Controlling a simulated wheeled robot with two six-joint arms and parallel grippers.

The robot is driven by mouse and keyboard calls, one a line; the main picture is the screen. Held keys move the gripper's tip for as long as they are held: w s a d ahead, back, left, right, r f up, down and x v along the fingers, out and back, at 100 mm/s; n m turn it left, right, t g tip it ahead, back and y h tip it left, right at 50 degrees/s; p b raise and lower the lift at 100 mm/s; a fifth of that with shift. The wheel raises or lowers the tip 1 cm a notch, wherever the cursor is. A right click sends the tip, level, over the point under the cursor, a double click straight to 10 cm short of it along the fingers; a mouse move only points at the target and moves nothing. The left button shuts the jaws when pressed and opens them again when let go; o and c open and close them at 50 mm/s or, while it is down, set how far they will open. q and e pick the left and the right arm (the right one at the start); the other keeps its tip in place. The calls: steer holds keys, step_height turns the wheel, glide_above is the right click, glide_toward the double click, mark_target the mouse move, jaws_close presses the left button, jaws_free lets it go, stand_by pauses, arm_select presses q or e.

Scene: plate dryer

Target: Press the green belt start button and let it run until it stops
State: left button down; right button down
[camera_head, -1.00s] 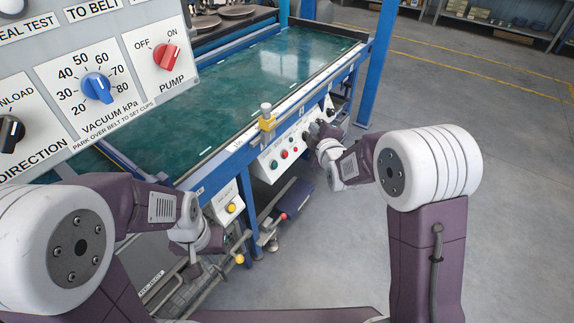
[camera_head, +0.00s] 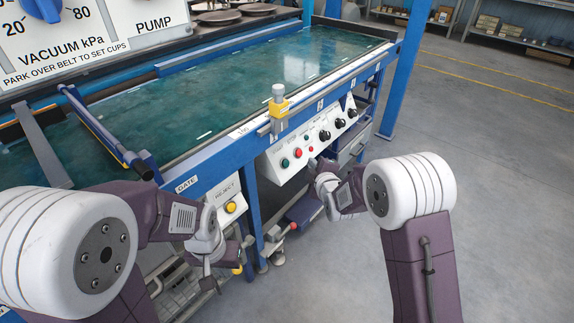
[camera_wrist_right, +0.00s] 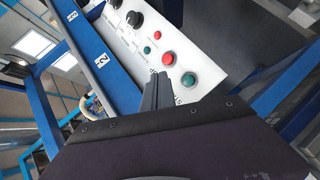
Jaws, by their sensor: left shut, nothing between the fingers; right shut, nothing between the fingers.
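A green button (camera_head: 285,163) sits at the near-left end of the sloped white control panel (camera_head: 270,172) on the belt's side, beside a red button (camera_head: 297,152). In the right wrist view the green button (camera_wrist_right: 188,79) and red button (camera_wrist_right: 168,59) are both in clear view, their labels too blurred to read fully. My right gripper (camera_head: 313,164) is shut and empty in front of the panel. Its fingertips (camera_wrist_right: 158,78) appear just beside the green button, apparently apart from it. My left gripper (camera_head: 207,268) is shut, low near the reject box. The green belt (camera_head: 250,75) is empty where visible.
A smaller green lamp or button (camera_wrist_right: 147,50), a small red one (camera_wrist_right: 157,35) and black knobs (camera_head: 324,135) share the panel. A yellow-based sensor (camera_head: 279,108) stands on the belt rail. Open floor lies at right.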

mark_target(285, 163)
steer(key=shift+w+a+f+b, duration=0.3)
steer(key=shift+w+a+f, duration=0.4)
steer(key=shift+a, duration=0.25)
steer(key=shift+w+a+f+b, duration=0.3)
steer(key=shift+w+a+f, duration=0.4)
steer(key=shift+a, duration=0.3)
steer(key=shift+w+a+f+b, duration=0.3)
steer(key=shift+w+a+f, duration=0.4)
steer(key=shift+a, duration=0.25)
steer(key=shift+w+a+f, duration=0.2)
steer(key=shift+a, duration=0.05)
